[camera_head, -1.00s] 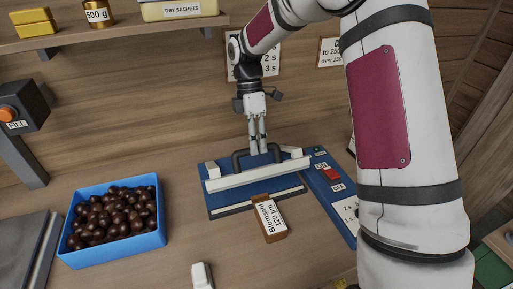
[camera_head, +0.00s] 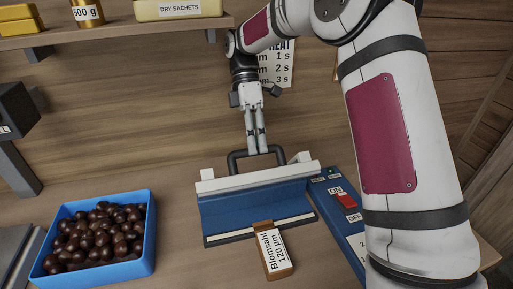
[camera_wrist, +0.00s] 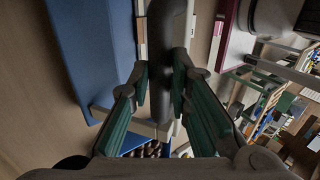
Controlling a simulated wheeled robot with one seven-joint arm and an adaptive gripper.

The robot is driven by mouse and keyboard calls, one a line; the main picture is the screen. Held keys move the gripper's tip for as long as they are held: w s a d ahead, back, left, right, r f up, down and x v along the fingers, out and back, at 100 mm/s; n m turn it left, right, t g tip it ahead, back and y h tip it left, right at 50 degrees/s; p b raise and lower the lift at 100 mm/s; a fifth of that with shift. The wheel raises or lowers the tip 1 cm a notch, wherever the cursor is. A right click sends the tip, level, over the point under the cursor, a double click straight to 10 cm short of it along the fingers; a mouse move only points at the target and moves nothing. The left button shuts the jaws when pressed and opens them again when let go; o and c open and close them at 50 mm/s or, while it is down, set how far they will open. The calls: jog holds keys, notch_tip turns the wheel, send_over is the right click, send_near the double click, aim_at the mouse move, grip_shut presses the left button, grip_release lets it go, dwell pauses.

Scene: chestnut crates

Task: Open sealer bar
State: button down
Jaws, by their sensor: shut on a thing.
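The sealer has a blue base and a white sealer bar (camera_head: 262,178) with a dark loop handle (camera_head: 236,163). The bar is raised and tilted above the base, with its blue underside or base panel facing me. My gripper (camera_head: 257,149) points down from above, its fingers closed around the top of the handle. In the wrist view the dark handle (camera_wrist: 167,60) runs between my fingers (camera_wrist: 160,82). A brown block labelled "Blomsahl 120 µm" (camera_head: 273,254) stands at the sealer's front edge. The control box (camera_head: 346,215) with a red ON/OFF switch (camera_head: 345,201) is on the right.
A blue crate of chestnuts (camera_head: 148,235) stands on the table at left. A shelf (camera_head: 120,32) with a sachet box and tins hangs above. Table between crate and sealer is clear. A dark post (camera_head: 17,165) stands at far left.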

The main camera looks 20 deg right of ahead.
jog(key=shift+w+d+f+b, duration=0.1)
jog(key=shift+w+b, duration=0.85)
jog(key=shift+w, duration=0.65)
jog(key=c, duration=1.5)
grip_release()
jog(key=shift+w, duration=0.15)
jog(key=shift+r, duration=0.2)
